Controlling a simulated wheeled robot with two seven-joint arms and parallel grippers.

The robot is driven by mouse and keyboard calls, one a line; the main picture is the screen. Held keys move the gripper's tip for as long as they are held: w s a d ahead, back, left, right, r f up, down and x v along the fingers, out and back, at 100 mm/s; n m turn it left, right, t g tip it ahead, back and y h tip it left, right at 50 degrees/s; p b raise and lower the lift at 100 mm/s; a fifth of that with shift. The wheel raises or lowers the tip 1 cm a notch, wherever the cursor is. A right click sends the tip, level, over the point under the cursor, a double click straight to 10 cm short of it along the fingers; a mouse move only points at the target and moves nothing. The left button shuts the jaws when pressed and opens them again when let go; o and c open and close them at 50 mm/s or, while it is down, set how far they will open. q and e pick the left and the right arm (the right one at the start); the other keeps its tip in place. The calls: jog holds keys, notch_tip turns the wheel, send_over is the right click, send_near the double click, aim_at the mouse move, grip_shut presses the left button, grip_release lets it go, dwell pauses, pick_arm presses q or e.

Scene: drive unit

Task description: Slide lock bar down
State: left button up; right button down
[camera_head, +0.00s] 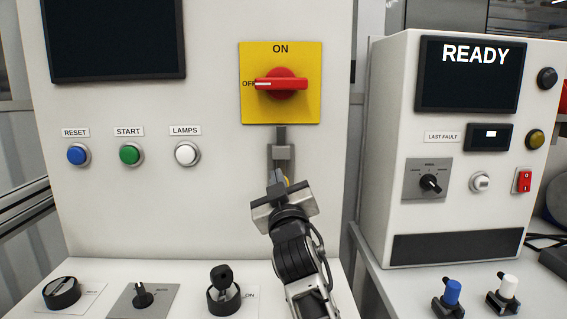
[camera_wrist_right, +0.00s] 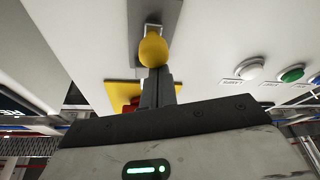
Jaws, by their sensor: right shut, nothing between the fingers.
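The grey lock bar shows in the head view as a small block (camera_head: 282,152) on a narrow vertical track (camera_head: 280,133) below the yellow switch plate (camera_head: 250,110). The red rotary handle (camera_head: 281,84) on the plate lies horizontal, its pale tip at OFF. My right gripper (camera_head: 276,182) is shut and empty just below the block; contact cannot be told. In the wrist view its dark fingers (camera_wrist_right: 157,88) are together beside a yellow rounded piece (camera_wrist_right: 153,50) under a metal loop. My left gripper is not in view.
Blue (camera_head: 77,154), green (camera_head: 131,154) and white (camera_head: 186,153) buttons sit left on the panel. Several knobs, including a black one (camera_head: 223,285), stand on the ledge below. A second cabinet (camera_head: 388,120) stands right. The panel between the buttons and my gripper is clear.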

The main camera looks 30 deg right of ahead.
jog(key=shift+f, duration=0.3)
jog(key=b+v, duration=0.1)
jog(key=v, duration=0.6)
jog(key=shift+s+r+b, duration=0.2)
jog(key=shift+s+b, duration=0.05)
jog(key=shift+b, duration=0.15)
